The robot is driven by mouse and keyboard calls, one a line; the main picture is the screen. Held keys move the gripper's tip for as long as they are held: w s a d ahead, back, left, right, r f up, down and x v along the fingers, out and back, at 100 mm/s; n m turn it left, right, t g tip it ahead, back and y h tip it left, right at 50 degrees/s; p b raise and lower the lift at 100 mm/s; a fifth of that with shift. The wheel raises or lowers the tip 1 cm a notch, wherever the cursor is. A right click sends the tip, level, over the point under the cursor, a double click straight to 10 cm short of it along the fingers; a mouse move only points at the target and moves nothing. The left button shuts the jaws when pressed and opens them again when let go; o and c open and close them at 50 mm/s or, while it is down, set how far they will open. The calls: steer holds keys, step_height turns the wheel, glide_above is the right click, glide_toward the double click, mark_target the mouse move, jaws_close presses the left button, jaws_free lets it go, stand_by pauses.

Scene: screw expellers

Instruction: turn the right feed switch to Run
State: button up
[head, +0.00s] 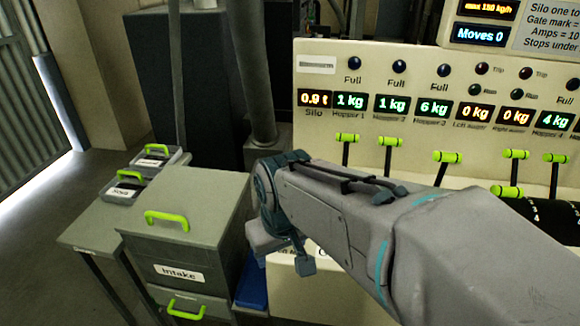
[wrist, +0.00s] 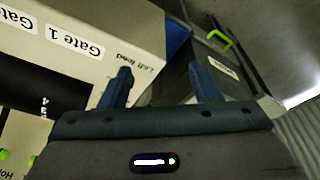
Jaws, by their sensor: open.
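My gripper (head: 303,262) hangs low at the left edge of the cream control panel (head: 312,150), partly hidden by my arm. In the wrist view my gripper (wrist: 160,78) has two dark fingers spread apart with nothing between them. Beyond the left finger is a panel face with a "Left feed" label (wrist: 136,72) and a "Gate 1" label (wrist: 76,40). I cannot make out the right feed switch in either view. My arm covers much of the panel's lower part in the head view.
Several green-handled levers (head: 447,157) stick out from the panel below the kg displays (head: 433,107). A grey Intake cabinet (head: 190,235) with green handles stands left of my gripper. Two small trays (head: 124,188) sit on a bench. Open floor lies far left.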

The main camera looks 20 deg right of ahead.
steer(key=w+d+r+n+g+p, duration=0.1)
steer(key=w+d+r+n+p, duration=0.3)
steer(key=w, duration=0.8)
steer(key=w+d+n+g+p, duration=0.2)
steer(key=w+d+p, duration=0.3)
steer(key=w+d, duration=0.65)
step_height(320, 180, down, 14)
steer(key=shift+s+r+p, duration=0.1)
steer(key=shift+p, duration=0.7)
steer(key=c, duration=1)
